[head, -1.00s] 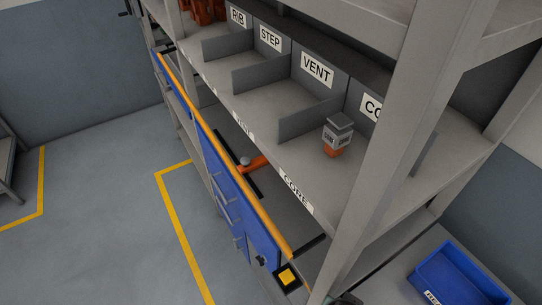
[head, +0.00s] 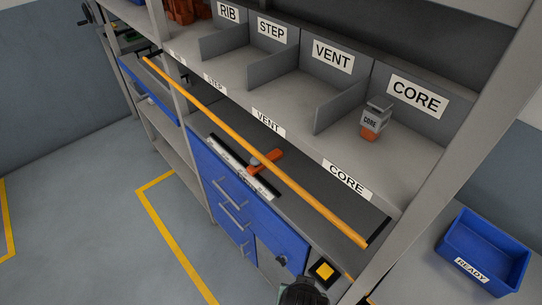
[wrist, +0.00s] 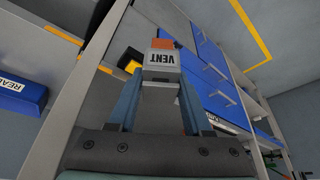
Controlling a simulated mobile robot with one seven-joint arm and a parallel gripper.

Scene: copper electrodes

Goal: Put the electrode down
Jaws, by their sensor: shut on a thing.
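My gripper (wrist: 160,78) is shut on an electrode (wrist: 163,58) in the wrist view. It has a grey holder marked VENT and an orange copper end, which points away from the wrist. The held electrode does not show in the head view. There, the shelf has bays labelled RIB, STEP, VENT and CORE. The VENT bay (head: 297,103) is empty. Another electrode (head: 374,118), marked CORE, stands upright in the CORE bay with its copper end down.
Low grey dividers (head: 340,102) part the bays. An orange rail (head: 255,150) runs in front of the shelf. A blue bin marked READY (head: 485,246) stands at lower right. A shelf post (head: 455,130) rises on the right. The STEP bay (head: 238,72) is empty.

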